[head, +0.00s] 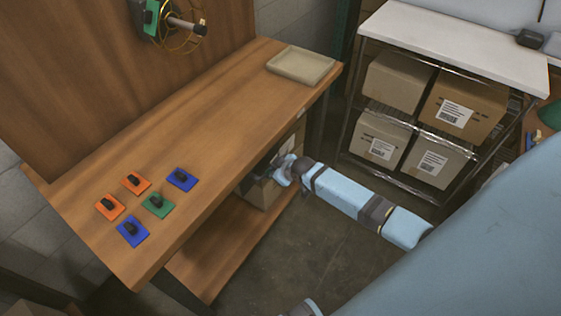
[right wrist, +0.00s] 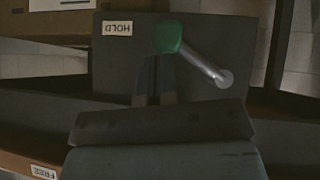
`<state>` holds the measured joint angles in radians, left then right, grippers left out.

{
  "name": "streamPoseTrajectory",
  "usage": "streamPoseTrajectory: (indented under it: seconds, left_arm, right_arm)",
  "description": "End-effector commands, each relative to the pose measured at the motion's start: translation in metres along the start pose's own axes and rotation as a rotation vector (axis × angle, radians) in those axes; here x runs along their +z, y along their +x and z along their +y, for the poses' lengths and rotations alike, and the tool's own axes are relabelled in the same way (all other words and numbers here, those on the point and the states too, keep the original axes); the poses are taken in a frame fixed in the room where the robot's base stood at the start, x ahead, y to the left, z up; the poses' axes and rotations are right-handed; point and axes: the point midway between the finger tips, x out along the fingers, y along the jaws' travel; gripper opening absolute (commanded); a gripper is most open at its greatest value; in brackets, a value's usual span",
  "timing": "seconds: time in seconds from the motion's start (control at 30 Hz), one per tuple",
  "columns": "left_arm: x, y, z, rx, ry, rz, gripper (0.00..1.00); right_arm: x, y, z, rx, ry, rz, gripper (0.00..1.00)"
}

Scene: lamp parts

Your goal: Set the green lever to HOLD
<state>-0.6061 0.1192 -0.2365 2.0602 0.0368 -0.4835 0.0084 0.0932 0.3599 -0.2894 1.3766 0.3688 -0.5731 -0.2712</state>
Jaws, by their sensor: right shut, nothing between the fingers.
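In the right wrist view the green lever's knob (right wrist: 168,37) sits at the end of a silver rod that slants down to a round pivot (right wrist: 224,79). A dark plate (right wrist: 110,70) is behind it. The HOLD label (right wrist: 117,28), upside down here, is left of the knob, with a gap between. In the head view my right arm reaches the workbench's side, and the lever is hidden there. My left gripper is not in view.
The wooden workbench (head: 215,120) holds several coloured pads with dark knobs, including a green one (head: 158,205), and a beige tray (head: 300,65). Cardboard boxes (head: 395,80) stand on a wire rack at the right. Floor (head: 330,250) in front of the bench is clear.

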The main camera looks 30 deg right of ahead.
Motion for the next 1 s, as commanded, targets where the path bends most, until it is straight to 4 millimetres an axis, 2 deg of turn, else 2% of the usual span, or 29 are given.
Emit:
streamPoseTrajectory:
  seconds: [0.77, 1.0]
  left_arm:
    - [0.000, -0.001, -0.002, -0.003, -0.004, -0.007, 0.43]
    - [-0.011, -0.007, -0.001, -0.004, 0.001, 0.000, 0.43]
  right_arm:
    - [0.003, 0.005, -0.005, 0.001, -0.002, 0.000, 0.00]
    - [-0.006, -0.002, -0.003, 0.001, -0.002, 0.000, 0.00]
